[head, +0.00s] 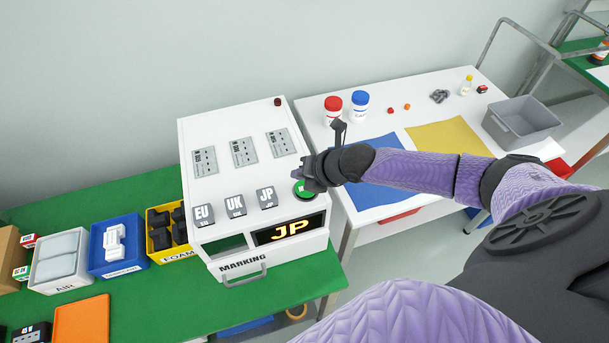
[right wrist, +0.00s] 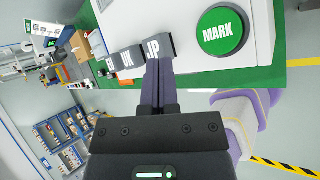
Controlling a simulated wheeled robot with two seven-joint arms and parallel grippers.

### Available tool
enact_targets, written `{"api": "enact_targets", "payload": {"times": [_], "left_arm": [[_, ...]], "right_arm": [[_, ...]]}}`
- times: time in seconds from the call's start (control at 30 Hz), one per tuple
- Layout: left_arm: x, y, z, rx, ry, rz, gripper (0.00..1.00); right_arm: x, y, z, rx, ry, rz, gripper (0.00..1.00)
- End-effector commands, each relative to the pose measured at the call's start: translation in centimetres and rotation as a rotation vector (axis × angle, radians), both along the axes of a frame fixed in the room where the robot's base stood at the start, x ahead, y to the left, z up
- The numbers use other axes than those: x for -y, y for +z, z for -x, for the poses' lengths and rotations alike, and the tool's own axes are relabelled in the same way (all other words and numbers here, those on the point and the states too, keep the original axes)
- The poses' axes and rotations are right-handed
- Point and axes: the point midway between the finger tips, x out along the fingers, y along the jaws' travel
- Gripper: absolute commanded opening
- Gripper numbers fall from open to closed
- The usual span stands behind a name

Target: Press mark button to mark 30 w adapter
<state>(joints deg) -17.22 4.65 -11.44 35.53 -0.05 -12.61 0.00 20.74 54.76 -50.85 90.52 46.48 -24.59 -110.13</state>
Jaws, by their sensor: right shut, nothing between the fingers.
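The white marking machine (head: 215,150) stands on the green bench. Its round green MARK button (head: 305,190) is on the right of the top face, partly covered by my right gripper (head: 306,178). The right wrist view shows the button (right wrist: 220,32) whole, to the right of my fingers. My right gripper (right wrist: 159,66) is shut and empty, its tips in front of the JP button (right wrist: 158,47) in that picture. The display (head: 290,229) reads JP. I cannot make out a 30 W adapter in the machine's front opening (head: 226,246). My left gripper is out of view.
EU (head: 203,214), UK (head: 235,205) and JP keys line the machine. Blue (head: 118,268) and yellow (head: 155,217) bins stand to its left, with an orange tray (head: 82,322). On the right, a white table (head: 390,119) holds bottles, mats and a grey crate (head: 522,130).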

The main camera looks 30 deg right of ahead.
Motion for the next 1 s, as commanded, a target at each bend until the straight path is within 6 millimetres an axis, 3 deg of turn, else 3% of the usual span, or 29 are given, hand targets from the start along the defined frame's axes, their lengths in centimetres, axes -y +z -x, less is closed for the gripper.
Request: {"api": "enact_targets", "payload": {"times": [0.03, 0.17, 0.57, 0.77, 1.0], "left_arm": [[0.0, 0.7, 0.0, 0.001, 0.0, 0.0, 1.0], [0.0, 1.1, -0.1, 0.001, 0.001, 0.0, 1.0], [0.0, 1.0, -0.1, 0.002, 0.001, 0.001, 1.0], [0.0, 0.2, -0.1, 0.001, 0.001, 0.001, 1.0], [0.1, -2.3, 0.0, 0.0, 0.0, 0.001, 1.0]], "right_arm": [[1.0, 1.5, -0.4, 0.03, 0.039, 0.048, 0.0], [2.5, 3.0, -1.0, 0.084, 0.115, 0.131, 0.0], [2.8, 3.1, -1.1, 0.098, 0.137, 0.154, 0.0], [2.8, 2.1, -1.1, 0.097, 0.136, 0.152, 0.0], [2.8, -1.2, -1.0, 0.095, 0.136, 0.152, 0.0]]}}
